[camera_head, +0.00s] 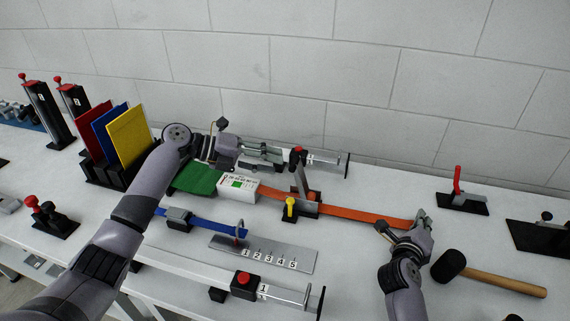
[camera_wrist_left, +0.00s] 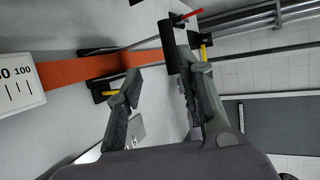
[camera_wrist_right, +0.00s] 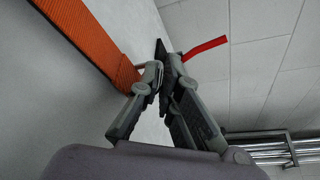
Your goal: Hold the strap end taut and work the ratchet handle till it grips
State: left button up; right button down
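The orange strap (camera_head: 350,213) runs right across the table from a ratchet base (camera_head: 305,208) to near my right gripper (camera_head: 414,224). In the right wrist view the strap (camera_wrist_right: 88,38) reaches the left finger; the fingertips are close together, and I cannot tell whether its end is between them. The ratchet handle stands up from the base, with a black grip (camera_wrist_left: 168,48) in the left wrist view. My left gripper (camera_head: 280,155) is open at the handle. In the left wrist view the grip is by the right fingertip, with a gap to the left finger.
A white scale box (camera_head: 238,185) with a green patch stands left of the ratchet. A yellow knob (camera_head: 290,206) is in front of it. A numbered plate (camera_head: 265,254) and a blue strap (camera_head: 205,224) lie nearer. A mallet (camera_head: 490,277) lies at right.

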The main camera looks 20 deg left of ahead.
jog(key=shift+s+f, duration=0.1)
jog(key=shift+f, duration=0.25)
pick_arm(q)
jog(key=v, duration=0.6)
jog(key=shift+a+r, duration=0.25)
jog(key=shift+r, duration=0.1)
pick_arm(e)
jog(key=c, duration=1.8)
grip_release()
jog(key=shift+c, duration=0.2)
jog(key=o, duration=0.6)
jog(key=shift+r, duration=0.1)
jog(key=shift+c, duration=0.2)
pick_arm(q)
jog(key=shift+w, duration=0.1)
